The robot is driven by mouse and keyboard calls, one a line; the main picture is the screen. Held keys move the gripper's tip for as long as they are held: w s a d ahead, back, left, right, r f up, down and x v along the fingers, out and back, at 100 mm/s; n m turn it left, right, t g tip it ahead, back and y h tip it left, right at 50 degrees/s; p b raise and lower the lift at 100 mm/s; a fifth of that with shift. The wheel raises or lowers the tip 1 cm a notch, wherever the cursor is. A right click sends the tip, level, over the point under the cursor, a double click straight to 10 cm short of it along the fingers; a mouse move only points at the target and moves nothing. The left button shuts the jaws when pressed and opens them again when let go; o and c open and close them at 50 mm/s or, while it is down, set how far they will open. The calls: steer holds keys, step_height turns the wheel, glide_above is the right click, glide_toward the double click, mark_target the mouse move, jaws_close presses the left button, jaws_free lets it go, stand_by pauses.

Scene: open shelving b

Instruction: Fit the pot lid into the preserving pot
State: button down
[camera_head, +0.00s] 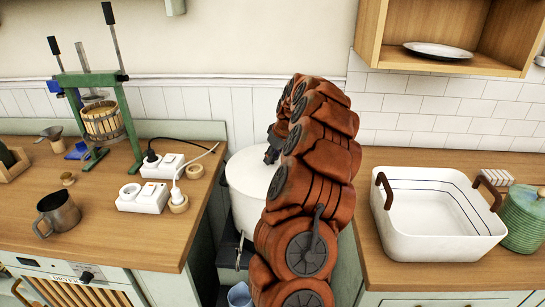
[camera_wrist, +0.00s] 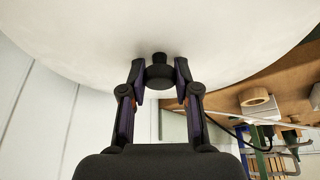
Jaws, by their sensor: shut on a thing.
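The pot lid (camera_wrist: 160,30) is a wide white disc that fills the top of the wrist view, with a small black knob (camera_wrist: 159,57). My gripper (camera_wrist: 159,80) has its two fingers on either side of this knob, shut on it. In the head view the white preserving pot (camera_head: 242,212) stands in the gap between two counters. My orange arm hides its right side. My gripper (camera_head: 272,153) shows only as a dark part over the pot's top. The lid and pot are both white there, and I cannot tell whether the lid is seated or above the rim.
The left counter (camera_head: 110,210) holds white power sockets (camera_head: 143,197), a metal jug (camera_head: 57,212) and a green press (camera_head: 93,110). The right counter holds a white basin (camera_head: 440,235) and a green jar (camera_head: 524,218). A wooden shelf (camera_head: 450,58) hangs above.

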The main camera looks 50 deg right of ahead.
steer(key=shift+f+b, duration=0.2)
steer(key=shift+b, duration=0.2)
stand_by(0.5)
steer(key=shift+c, duration=1.1)
jaws_free()
steer(key=shift+r, duration=0.15)
steer(key=shift+r+p, duration=0.45)
steer(key=shift+r, duration=3.4)
